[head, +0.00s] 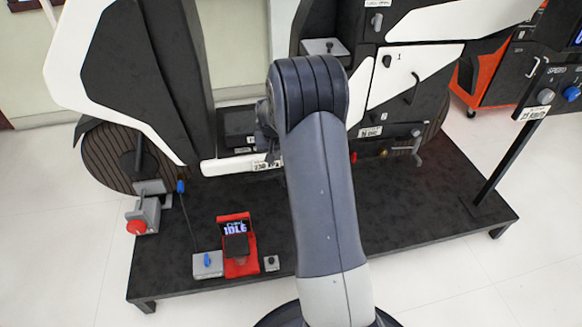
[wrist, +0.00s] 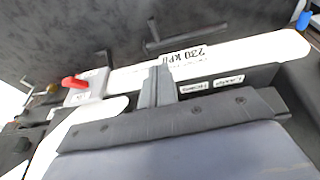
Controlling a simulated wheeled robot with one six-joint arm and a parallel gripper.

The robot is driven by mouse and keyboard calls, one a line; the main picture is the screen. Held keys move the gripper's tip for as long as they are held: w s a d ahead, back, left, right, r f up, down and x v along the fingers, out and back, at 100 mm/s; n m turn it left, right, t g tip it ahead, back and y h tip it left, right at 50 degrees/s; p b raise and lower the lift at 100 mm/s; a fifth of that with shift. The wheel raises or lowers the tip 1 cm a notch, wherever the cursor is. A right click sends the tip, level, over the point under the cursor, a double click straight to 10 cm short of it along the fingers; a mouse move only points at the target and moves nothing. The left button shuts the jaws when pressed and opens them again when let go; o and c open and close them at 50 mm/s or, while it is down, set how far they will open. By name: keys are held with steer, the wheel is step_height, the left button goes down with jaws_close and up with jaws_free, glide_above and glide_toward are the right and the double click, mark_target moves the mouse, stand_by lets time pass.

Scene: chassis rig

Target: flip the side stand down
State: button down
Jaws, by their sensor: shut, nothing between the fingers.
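In the head view my arm hides that spot. My gripper (wrist: 158,70) is shut and empty, with its grey fingertips next to the label and just short of the bar. I cannot tell whether they touch the panel. In the head view my gripper (head: 271,155) is partly hidden beside my arm, near the same label (head: 265,166).
A red-handled part (wrist: 75,82) sits left in the wrist view. The platform's right part is mostly clear.

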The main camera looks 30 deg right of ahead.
stand_by(0.3)
steer(key=b, duration=0.5)
glide_toward(281, 183)
steer(key=x, duration=0.2)
steer(key=w+x, duration=0.1)
steer(key=x, duration=0.2)
steer(key=shift+w+d, duration=0.1)
steer(key=shift+w, duration=0.1)
steer(key=shift+d+f+b, duration=0.15)
steer(key=shift+f+b, duration=0.3)
steer(key=shift+f, duration=0.25)
steer(key=shift+f, duration=0.1)
